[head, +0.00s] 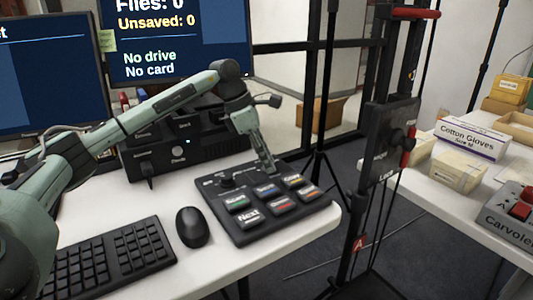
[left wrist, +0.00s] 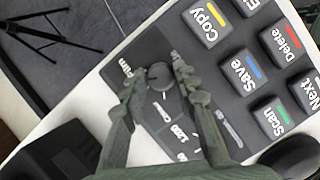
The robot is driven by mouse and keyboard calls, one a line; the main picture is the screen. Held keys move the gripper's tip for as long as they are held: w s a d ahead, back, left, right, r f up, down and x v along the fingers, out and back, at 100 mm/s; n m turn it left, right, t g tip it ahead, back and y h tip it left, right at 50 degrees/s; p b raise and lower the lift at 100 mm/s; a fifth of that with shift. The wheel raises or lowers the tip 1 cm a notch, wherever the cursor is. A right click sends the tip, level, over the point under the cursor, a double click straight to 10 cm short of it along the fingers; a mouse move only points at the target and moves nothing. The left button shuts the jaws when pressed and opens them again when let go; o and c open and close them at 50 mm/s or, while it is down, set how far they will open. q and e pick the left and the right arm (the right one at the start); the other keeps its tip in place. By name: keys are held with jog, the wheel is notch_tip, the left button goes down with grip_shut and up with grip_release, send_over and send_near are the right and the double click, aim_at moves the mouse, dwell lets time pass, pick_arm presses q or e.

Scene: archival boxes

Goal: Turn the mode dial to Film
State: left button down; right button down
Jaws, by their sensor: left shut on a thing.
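The mode dial (left wrist: 160,75) is a small dark round knob on the black control panel (head: 240,240), beyond the Copy and Save keys. In the left wrist view it sits between the two fingers of my left gripper (left wrist: 154,72). In the head view my left gripper (head: 267,169) reaches down to the panel's back edge and hides this dial. The gripper is shut on the dial. White lettering lies around the dial, partly covered by the fingers. I cannot tell which label the dial points to. My right gripper is in neither view.
Keys such as Copy (left wrist: 207,20), Save (left wrist: 242,72) and Scan (left wrist: 277,116) lie close beside the gripper. A mouse (head: 192,227) and keyboard (head: 108,258) are left of the panel. A dark unit (head: 180,150) stands behind, with monitors (head: 180,45) above.

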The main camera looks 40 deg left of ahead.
pick_arm(q)
jog(key=m+g+p, duration=0.1)
jog(key=m, duration=0.2)
jog(key=shift+w+r+h, duration=0.1)
jog(key=shift+r+h, duration=0.05)
jog(key=shift+h, duration=0.15)
jog(key=shift+a+m+g+p, duration=0.1)
jog(key=shift+m+g+p, duration=0.35)
jog(key=shift+m, duration=0.65)
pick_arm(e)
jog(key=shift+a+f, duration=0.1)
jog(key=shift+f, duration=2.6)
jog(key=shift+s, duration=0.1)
pick_arm(q)
jog(key=c, duration=1.2)
grip_release()
jog(key=shift+o, duration=0.2)
jog(key=v, duration=1.1)
jog(key=shift+a+r, duration=0.3)
jog(key=shift+r, duration=0.05)
